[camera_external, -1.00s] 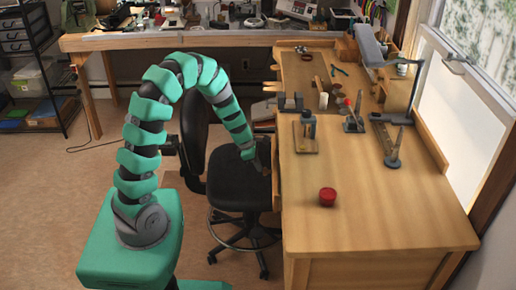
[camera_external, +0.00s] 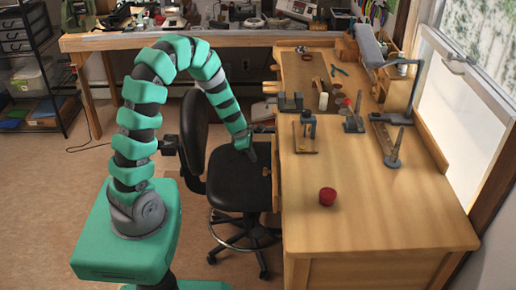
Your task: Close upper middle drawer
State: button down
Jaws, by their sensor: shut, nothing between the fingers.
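The wooden workbench (camera_external: 380,215) stands at the right, and its drawer side faces left toward the chair. Parts that look like pulled-out drawers (camera_external: 263,112) stick out from that side near the far end. I cannot tell which one is the upper middle drawer or how far each is open. My gripper (camera_external: 251,154) is at the end of the green arm, above the chair seat and just left of the bench side. It is shut and empty. A small gap seems to separate it from the bench. The nearer drawer fronts are mostly hidden by the bench top.
A black office chair (camera_external: 240,185) stands under my gripper, with its backrest (camera_external: 194,140) beside my arm. A red round container (camera_external: 327,196) and several tools sit on the bench top. A long bench (camera_external: 150,42) runs along the back.

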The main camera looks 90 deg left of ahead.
jog(key=p+v, duration=0.3)
jog(key=v, duration=0.1)
jog(key=t+b, duration=0.5)
jog(key=b, duration=1.5)
send_near(276, 147)
jog(key=s+a+f, duration=0.2)
jog(key=s, duration=0.2)
jog(key=b+x, duration=0.4)
jog(key=x, duration=0.5)
jog(key=shift+a+f+n, duration=0.2)
jog(key=shift+f+n, duration=0.1)
jog(key=shift+f, duration=0.1)
jog(key=w+p, duration=0.4)
jog(key=shift+w+r, duration=0.15)
jog(key=shift+w, duration=0.2)
